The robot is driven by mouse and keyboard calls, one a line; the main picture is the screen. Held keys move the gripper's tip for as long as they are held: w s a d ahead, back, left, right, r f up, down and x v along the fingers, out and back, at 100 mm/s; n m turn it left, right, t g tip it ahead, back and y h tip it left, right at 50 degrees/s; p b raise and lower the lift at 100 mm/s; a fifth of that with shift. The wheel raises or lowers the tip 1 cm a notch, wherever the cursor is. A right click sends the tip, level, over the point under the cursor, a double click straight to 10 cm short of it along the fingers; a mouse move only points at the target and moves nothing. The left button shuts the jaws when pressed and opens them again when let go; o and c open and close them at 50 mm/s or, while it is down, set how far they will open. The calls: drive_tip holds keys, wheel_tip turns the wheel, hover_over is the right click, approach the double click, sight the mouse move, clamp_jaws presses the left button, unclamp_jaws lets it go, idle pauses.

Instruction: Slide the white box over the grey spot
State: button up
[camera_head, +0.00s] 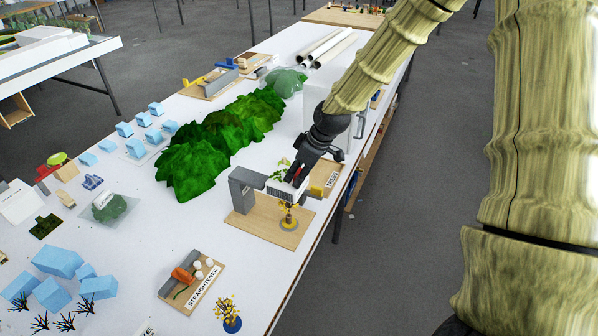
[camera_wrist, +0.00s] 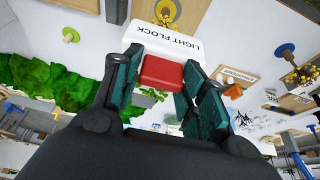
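The white box (camera_wrist: 165,45), lettered "LIGHT FLOCK", has a red handle (camera_wrist: 162,73) facing my wrist camera. My gripper (camera_wrist: 163,72) has its fingers on both sides of this handle and appears shut on it. In the head view my gripper (camera_head: 297,178) is over the white box (camera_head: 284,190), at the right edge of a grey stand (camera_head: 243,190) on a wooden board (camera_head: 262,228). My fingers partly hide the box there. I cannot make out a clear grey spot; the box or stand may cover it.
A small yellow tree (camera_head: 289,212) stands on a round base at the board's front right. A wooden "TREES" tray (camera_head: 326,178) is close on the right. Green hills (camera_head: 195,160) lie to the left. The table's edge is near on the right.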

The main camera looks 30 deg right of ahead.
drive_tip(key=shift+o, duration=1.4)
drive_tip(key=shift+s+d, duration=0.15)
drive_tip(key=shift+s, duration=0.05)
drive_tip(key=shift+w, duration=0.15)
drive_tip(key=shift+r, duration=0.2)
drive_tip(key=v, duration=1.1)
drive_tip(key=shift+s+r, duration=0.2)
drive_tip(key=shift+d, duration=0.1)
